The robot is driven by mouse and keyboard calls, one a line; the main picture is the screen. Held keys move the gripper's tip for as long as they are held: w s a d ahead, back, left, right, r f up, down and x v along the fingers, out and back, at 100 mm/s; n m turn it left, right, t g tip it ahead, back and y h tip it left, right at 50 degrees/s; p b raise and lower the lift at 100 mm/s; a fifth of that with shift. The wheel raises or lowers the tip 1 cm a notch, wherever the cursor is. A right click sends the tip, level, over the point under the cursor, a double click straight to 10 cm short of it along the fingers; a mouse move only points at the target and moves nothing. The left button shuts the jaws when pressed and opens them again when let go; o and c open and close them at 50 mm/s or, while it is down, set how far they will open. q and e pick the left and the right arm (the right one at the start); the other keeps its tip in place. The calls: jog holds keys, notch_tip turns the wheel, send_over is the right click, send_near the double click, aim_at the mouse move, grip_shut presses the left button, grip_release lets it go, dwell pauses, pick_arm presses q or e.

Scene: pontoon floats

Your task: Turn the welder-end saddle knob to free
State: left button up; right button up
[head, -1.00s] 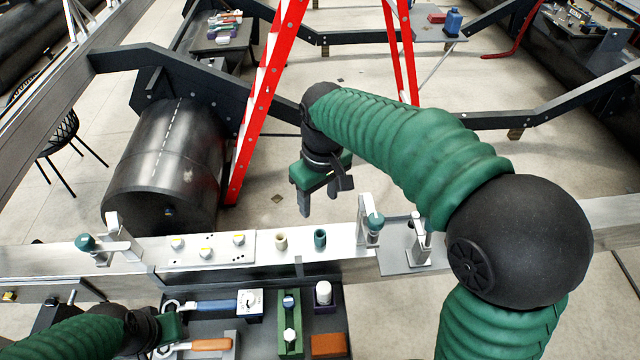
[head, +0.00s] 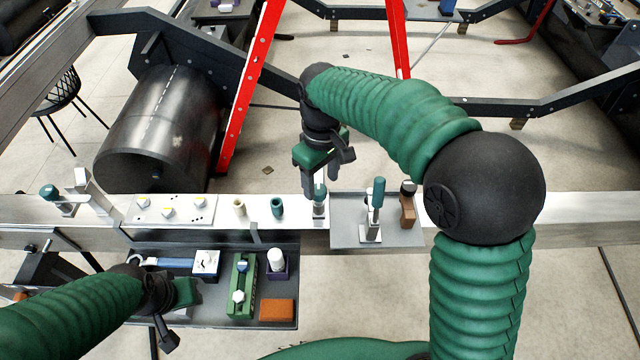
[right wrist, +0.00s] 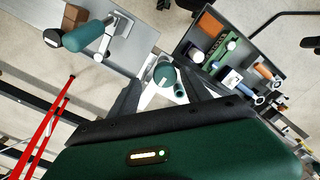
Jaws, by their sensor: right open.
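Two saddles with teal knobs sit on the pale beam (head: 450,207): a left one (head: 48,191) and a right one (head: 319,210). No label tells me which is the welder-end one. My right gripper (head: 314,187) points down at the right saddle and hides its knob in the head view. In the right wrist view this teal knob (right wrist: 164,72) shows between the open fingers, above pale metal parts. I cannot tell whether the fingers touch it. My left gripper (head: 184,292) is low at the left, over the dark tray's left end; its fingers do not show clearly.
A grey plate (head: 345,238) right of the saddle carries a teal-handled upright clamp (head: 378,192) and a brown block (head: 407,210). A teal cup (head: 277,207) and cream cup (head: 239,206) stand to the left. The dark tray (head: 225,316) holds tools. A red ladder (head: 247,95) stands behind.

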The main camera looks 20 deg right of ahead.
aim_at(318, 189)
jog(key=shift+s+d+f, duration=0.1)
jog(key=shift+f, duration=0.5)
jog(key=shift+s+d+f, duration=0.1)
jog(key=shift+f, duration=0.45)
jog(key=shift+a+f, duration=0.2)
jog(key=shift+a, duration=0.7)
jog(key=c, duration=0.3)
jog(key=shift+w+d+f, duration=0.1)
jog(key=shift+d, duration=0.3)
jog(key=c, duration=0.7)
grip_shut()
jog(key=shift+a, duration=0.1)
